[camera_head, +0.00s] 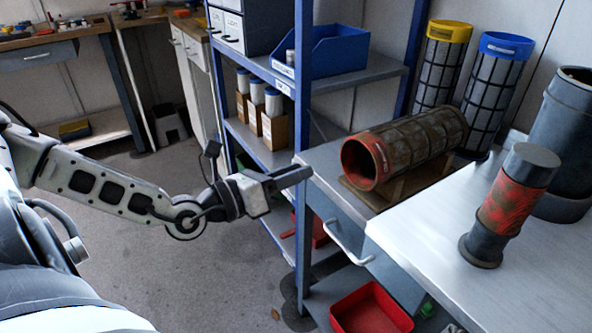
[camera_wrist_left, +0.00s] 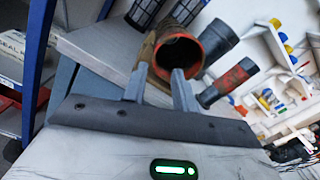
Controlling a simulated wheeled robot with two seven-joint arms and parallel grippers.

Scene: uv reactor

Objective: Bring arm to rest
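My left arm (camera_head: 110,190) reaches in from the left in the head view, extended over the floor. Its gripper (camera_head: 303,174) points right, in front of the blue shelf post and near the left edge of the grey workbench. In the left wrist view the two fingers (camera_wrist_left: 158,80) stand apart with nothing between them, so the gripper is open and empty. My right gripper is not in view.
A rusty red-ended cylinder (camera_head: 405,148) lies on a wooden cradle on the workbench (camera_head: 455,255). A red-and-grey cylinder (camera_head: 510,205) stands nearby. A blue-framed shelf (camera_head: 304,120) is behind the gripper. A red bin (camera_head: 370,310) sits below. Open floor (camera_head: 200,270) lies left.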

